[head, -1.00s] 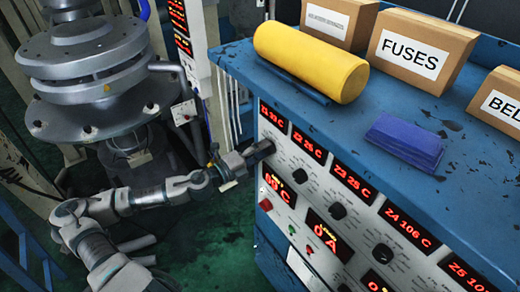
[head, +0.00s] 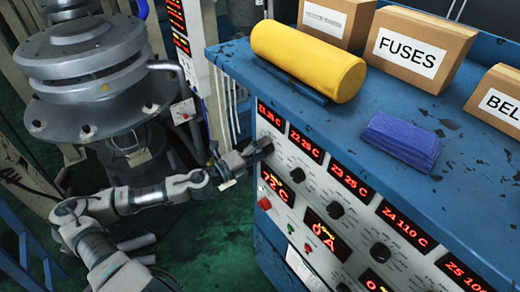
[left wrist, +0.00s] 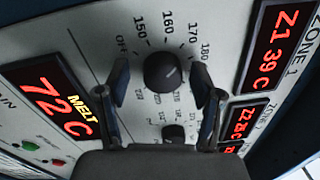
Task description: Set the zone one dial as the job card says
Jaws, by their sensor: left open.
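The zone one dial (left wrist: 162,72) is a round black knob on the white panel, with printed numbers from 150 to 180 around its upper side. Its pointer setting is hard to read. The zone one display (left wrist: 277,45) glows red and reads Z1 39 C. My left gripper (left wrist: 162,88) is open, with one finger on each side of the knob; I cannot tell whether they touch it. In the head view my left gripper (head: 262,149) is at the panel's left end and hides the dial. I see no readable job card. My right gripper is out of view.
Other zone dials, such as the zone three dial (head: 336,210), line the panel. A melt display (left wrist: 50,100) reads 72 C. On the blue cabinet top (head: 400,95) lie a yellow roll (head: 308,62), a blue block (head: 403,140) and a FUSES box (head: 420,45).

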